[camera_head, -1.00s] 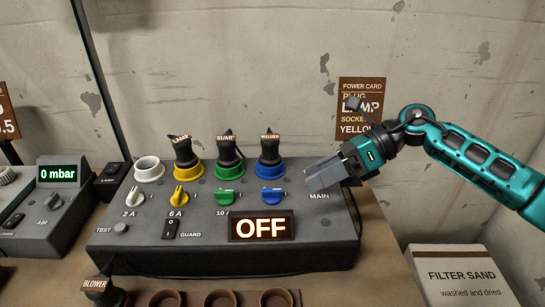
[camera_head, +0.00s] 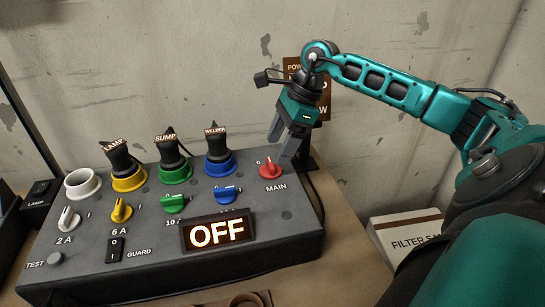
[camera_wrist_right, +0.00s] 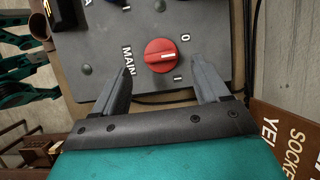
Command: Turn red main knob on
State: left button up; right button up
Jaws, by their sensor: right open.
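The red main knob (camera_head: 270,167) sits at the right end of the grey power box (camera_head: 100,258), above the MAIN label. The box's display (camera_head: 217,231) reads OFF. My right gripper (camera_head: 280,150) is open just above and behind the knob, its fingers pointing down toward it. In the right wrist view the red knob (camera_wrist_right: 160,55) lies between and beyond the two open fingers (camera_wrist_right: 162,80). Its white mark lies crosswise, between the 0 and I labels there. I cannot tell whether a finger touches the knob. My left gripper is not in view.
Yellow (camera_head: 121,210), green (camera_head: 173,203) and blue (camera_head: 226,194) switches and plugs labelled LAMP, SUMP and WELDER stand left of the knob. A filter sand box (camera_head: 400,222) stands at the right.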

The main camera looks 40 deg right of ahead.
aim_at(271, 162)
jog(key=shift+x, duration=2.1)
jog(key=c, duration=1.1)
jog(key=shift+o, duration=0.2)
